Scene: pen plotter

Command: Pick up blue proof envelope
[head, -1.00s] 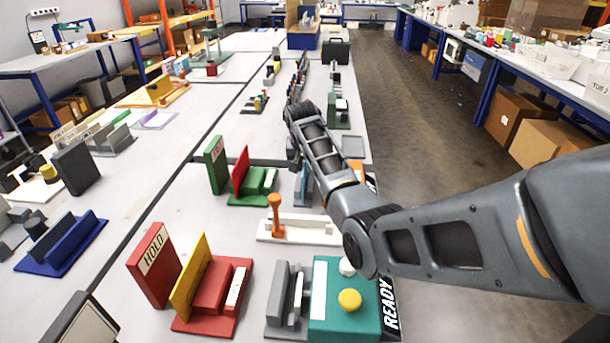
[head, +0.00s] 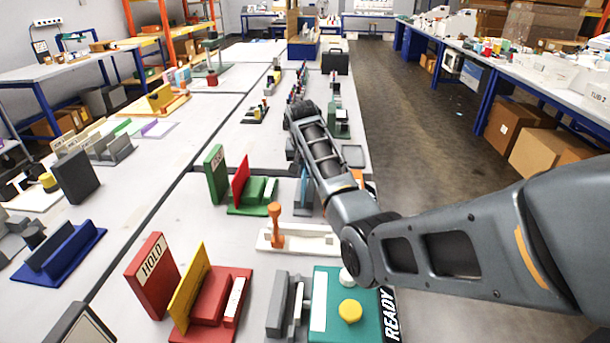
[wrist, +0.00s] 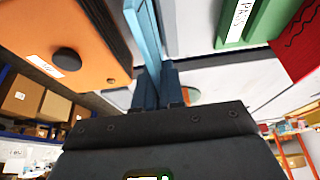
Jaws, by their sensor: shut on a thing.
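The blue proof envelope (wrist: 147,35) is a thin, light-blue upright sheet in the wrist view, seen nearly edge-on. My gripper (wrist: 158,84) has its dark blue-grey fingers closed on its near end. In the head view a strip of the blue envelope (head: 304,188) shows beside my forearm, behind the white stand with the orange knob. My forearm hides the rest of it there, and the fingers are not clear in that view. I cannot tell whether the envelope is clear of its stand.
An orange block (wrist: 80,45) with a dark knob is close left of the envelope in the wrist view. The green PASS board (head: 215,174) and a red panel (head: 241,177) stand left of it. A red HOLD board (head: 153,268) and teal box (head: 338,305) are nearer.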

